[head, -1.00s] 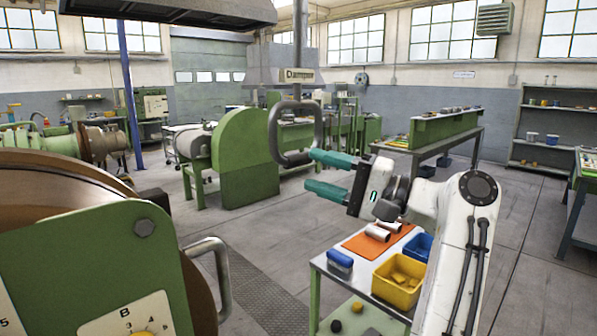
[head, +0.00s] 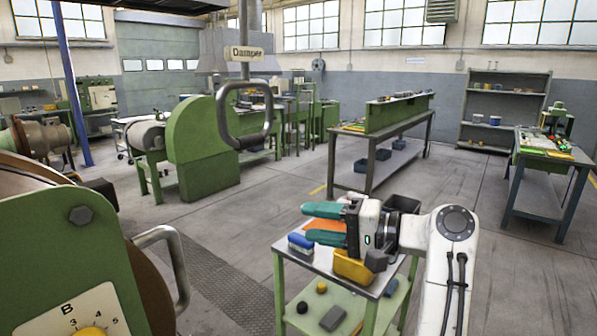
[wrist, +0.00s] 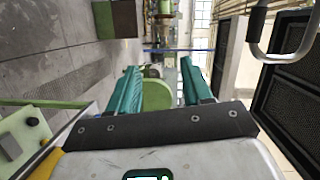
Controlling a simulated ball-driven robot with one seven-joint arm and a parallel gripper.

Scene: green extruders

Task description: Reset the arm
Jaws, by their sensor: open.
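My gripper (head: 322,224) is at the end of my white arm, at the centre right of the head view. Its two teal fingers point left, stand apart and have nothing between them. It is in front of and above the small trolley table, hiding part of what lies on it. In the wrist view the teal fingers (wrist: 165,88) are also spread, with only distant background between them.
A hanging handle marked Damper (head: 268,128) is above left. A green machine (head: 45,250) with a metal handle is at left. Open floor lies between.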

